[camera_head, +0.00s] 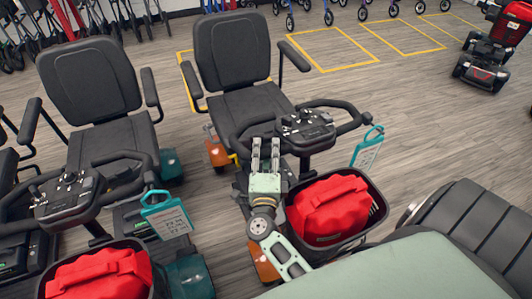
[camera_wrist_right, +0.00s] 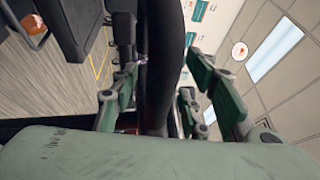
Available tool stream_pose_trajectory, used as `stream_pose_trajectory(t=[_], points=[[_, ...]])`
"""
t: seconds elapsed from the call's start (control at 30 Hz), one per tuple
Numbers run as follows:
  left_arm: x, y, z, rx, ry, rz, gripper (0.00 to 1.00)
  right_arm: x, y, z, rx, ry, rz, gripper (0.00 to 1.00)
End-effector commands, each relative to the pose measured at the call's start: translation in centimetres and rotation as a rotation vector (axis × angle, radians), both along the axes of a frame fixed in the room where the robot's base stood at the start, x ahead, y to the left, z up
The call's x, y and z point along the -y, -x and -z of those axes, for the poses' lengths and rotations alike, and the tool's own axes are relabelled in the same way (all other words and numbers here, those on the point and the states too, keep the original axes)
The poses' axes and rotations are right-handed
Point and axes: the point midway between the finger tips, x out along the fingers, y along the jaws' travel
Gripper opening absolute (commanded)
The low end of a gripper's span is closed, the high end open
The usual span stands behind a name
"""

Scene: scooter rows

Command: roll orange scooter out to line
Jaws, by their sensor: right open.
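The orange scooter (camera_head: 217,152) stands in the middle of the head view, with a dark grey seat, a black tiller with handlebar (camera_head: 345,128) and a front basket (camera_head: 378,212) holding a red bag (camera_head: 328,208). Its orange front body is partly hidden by my arm. My right gripper (camera_head: 265,150) is open at the left side of the tiller. In the right wrist view, a black bar (camera_wrist_right: 162,70), seemingly the handlebar, runs between the spread fingers (camera_wrist_right: 165,85); contact cannot be told. Yellow floor lines (camera_head: 330,68) mark bays behind. My left gripper is not in view.
A teal scooter (camera_head: 172,165) with its own red bag (camera_head: 98,275) stands close on the left. A red scooter (camera_head: 490,50) is at the far right. Walkers line the back. A black ribbed seat (camera_head: 480,220) is at the lower right. Open floor (camera_head: 430,120) lies right of the orange scooter.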

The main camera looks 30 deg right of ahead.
Motion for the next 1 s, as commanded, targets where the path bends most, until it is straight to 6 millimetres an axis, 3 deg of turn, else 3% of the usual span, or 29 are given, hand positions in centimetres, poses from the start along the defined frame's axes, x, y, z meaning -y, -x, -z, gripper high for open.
stream_pose_trajectory(t=[0.13, 0.6, 1.0], points=[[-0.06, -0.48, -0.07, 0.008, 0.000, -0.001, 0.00, -0.02, 0.00, 0.00, 0.000, 0.000, 0.000, 0.42], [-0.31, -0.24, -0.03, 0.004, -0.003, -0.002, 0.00, -0.07, 0.02, 0.04, 0.000, -0.001, -0.001, 0.01], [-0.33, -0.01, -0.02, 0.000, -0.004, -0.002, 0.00, -0.01, 0.05, 0.12, -0.001, -0.003, -0.001, 0.00]])
